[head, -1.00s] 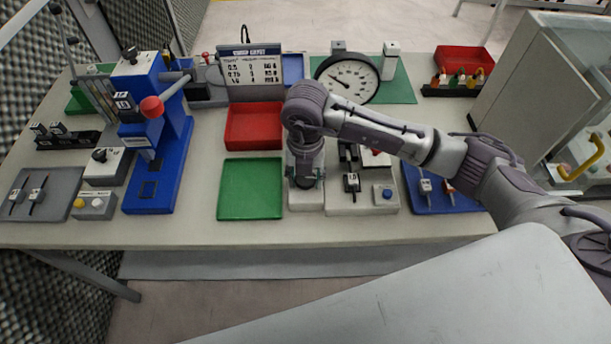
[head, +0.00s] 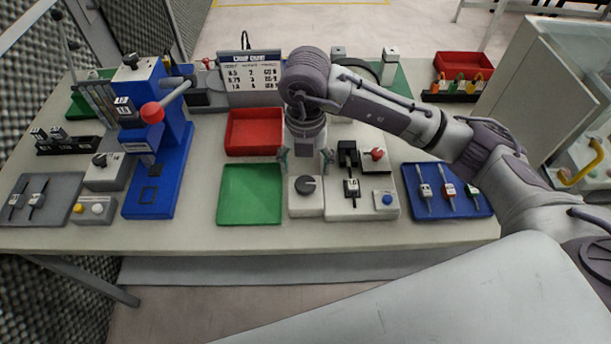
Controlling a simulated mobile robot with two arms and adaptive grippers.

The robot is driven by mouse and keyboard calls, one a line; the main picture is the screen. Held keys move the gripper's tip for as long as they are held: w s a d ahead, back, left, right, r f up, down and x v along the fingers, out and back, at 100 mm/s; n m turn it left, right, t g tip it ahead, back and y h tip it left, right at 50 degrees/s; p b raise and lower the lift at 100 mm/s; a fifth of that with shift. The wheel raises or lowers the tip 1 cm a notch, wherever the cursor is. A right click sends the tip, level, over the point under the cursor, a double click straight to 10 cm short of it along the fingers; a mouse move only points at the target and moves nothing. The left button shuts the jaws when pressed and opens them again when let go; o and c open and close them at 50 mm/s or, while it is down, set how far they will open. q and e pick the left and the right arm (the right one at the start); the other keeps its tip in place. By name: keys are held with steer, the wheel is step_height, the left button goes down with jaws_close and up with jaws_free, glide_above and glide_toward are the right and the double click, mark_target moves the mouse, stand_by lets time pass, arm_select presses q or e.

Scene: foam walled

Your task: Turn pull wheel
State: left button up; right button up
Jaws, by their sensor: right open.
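A dark round knob, which looks like the pull wheel (head: 306,185), sits on a small white box (head: 306,206) near the front middle of the table. My right gripper (head: 305,158) points down just behind and above the knob. Its two fingers are spread apart, with nothing between them. The knob shows clear of the fingers. The head view does not show exactly how high the fingertips are. My left gripper is not in view.
Right of the knob stands a white fixture (head: 345,208) with a black clamp, a red knob (head: 376,154) and a blue button. A green tray (head: 250,195) and red tray (head: 255,132) lie left. A blue press (head: 160,180) stands further left; a blue tool tray (head: 465,207) lies right.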

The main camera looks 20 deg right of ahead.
mark_target(306, 183)
step_height(306, 183, up, 5)
stand_by(0.8)
